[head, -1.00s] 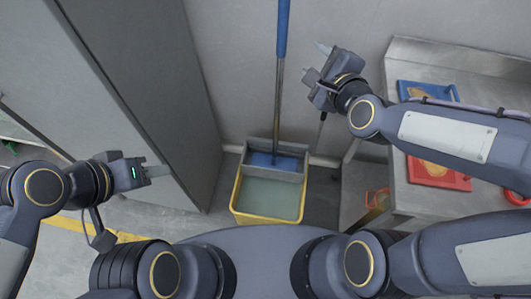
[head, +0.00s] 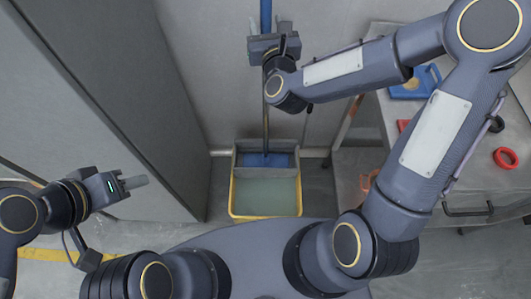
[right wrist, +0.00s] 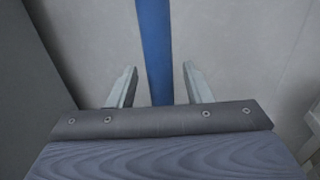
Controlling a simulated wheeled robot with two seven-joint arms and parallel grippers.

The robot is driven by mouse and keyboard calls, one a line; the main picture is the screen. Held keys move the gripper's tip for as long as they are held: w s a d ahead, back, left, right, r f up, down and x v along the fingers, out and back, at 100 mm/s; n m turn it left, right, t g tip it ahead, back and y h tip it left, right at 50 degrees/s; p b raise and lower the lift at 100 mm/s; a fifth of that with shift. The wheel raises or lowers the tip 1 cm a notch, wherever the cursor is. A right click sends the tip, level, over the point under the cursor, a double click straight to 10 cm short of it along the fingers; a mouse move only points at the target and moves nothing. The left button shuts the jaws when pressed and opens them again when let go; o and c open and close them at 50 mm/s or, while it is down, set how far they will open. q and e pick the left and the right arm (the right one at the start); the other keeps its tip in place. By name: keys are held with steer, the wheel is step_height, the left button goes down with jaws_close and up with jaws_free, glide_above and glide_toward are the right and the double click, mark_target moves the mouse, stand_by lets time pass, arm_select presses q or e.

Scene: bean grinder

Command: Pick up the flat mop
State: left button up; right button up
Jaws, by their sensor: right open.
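The flat mop stands upright with its blue-topped handle (head: 266,14) against the grey wall. Its blue head (head: 266,160) is in the grey upper part of the yellow bucket (head: 265,196). My right gripper (head: 270,28) is open at the upper handle. In the right wrist view, the blue handle (right wrist: 155,50) runs between the two spread fingers (right wrist: 158,85), with a gap on each side. Part of the handle is hidden behind my right gripper and wrist in the head view. My left gripper (head: 140,182) is at the left, away from the mop, and its finger opening is unclear.
A tall grey cabinet (head: 130,90) stands left of the bucket. A metal table (head: 480,180) at the right holds a blue tray (head: 415,82) and a red ring (head: 505,158). Yellow floor tape (head: 60,253) lies at the lower left.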

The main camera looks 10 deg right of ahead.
steer(key=shift+w, duration=0.6)
jaws_close()
